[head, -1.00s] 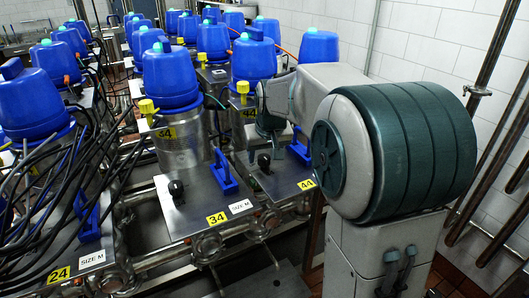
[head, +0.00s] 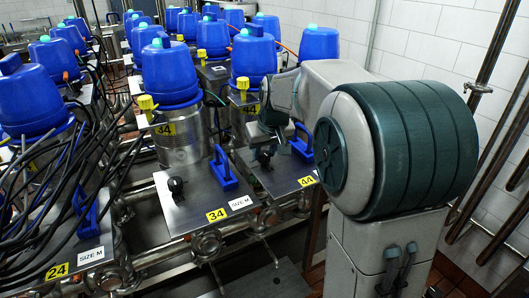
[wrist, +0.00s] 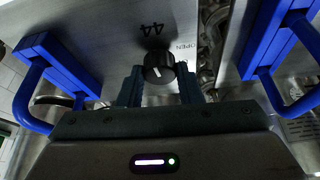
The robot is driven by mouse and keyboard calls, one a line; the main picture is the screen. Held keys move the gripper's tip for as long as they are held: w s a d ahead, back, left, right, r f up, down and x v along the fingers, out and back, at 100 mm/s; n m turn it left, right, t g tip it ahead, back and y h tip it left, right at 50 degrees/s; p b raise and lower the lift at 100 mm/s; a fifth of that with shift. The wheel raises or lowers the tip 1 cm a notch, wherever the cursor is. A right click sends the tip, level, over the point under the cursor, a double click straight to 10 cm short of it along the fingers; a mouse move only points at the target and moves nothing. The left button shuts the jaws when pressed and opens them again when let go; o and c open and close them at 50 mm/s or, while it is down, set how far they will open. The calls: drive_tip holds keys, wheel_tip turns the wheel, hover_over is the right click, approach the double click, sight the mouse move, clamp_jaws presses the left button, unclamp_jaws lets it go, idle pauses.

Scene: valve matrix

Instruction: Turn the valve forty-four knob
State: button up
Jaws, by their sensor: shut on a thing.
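The valve forty-four knob (wrist: 158,67) is a round black knob on a steel plate, marked "44" upside down in the wrist view. A short white mark shows on its face, and the word "OPEN" stands on the plate up and to its right. My gripper (wrist: 160,84) has one dark finger on each side of the knob and is shut on it. In the head view the knob (head: 264,158) shows small and dark behind the yellow 44 label, with my gripper (head: 276,147) at it, partly hidden by my arm.
A blue handle (head: 301,140) stands on the 44 plate close to my gripper. In the wrist view blue handles flank it left (wrist: 45,80) and right (wrist: 285,60). The valve 34 knob (head: 176,185) and its blue handle (head: 222,170) are on the plate to the left.

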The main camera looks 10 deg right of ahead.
drive_tip(key=n+y+b, duration=0.1)
drive_tip(key=n, duration=0.1)
drive_tip(key=n+y+b, duration=0.1)
drive_tip(key=n, duration=0.2)
drive_tip(key=shift+w+d+g+b, duration=0.2)
drive_tip(key=shift+g+b, duration=0.1)
drive_tip(key=shift+b, duration=0.1)
drive_tip(key=shift+n+g+y+b, duration=0.4)
drive_tip(key=shift+n+b, duration=0.05)
drive_tip(key=shift+n, duration=1.15)
drive_tip(key=shift+r, duration=0.1)
drive_tip(key=o, duration=1)
drive_tip(key=v, duration=1.3)
drive_tip(key=shift+s+d+r, duration=0.1)
drive_tip(key=shift+d+r, duration=0.1)
drive_tip(key=shift+r, duration=0.15)
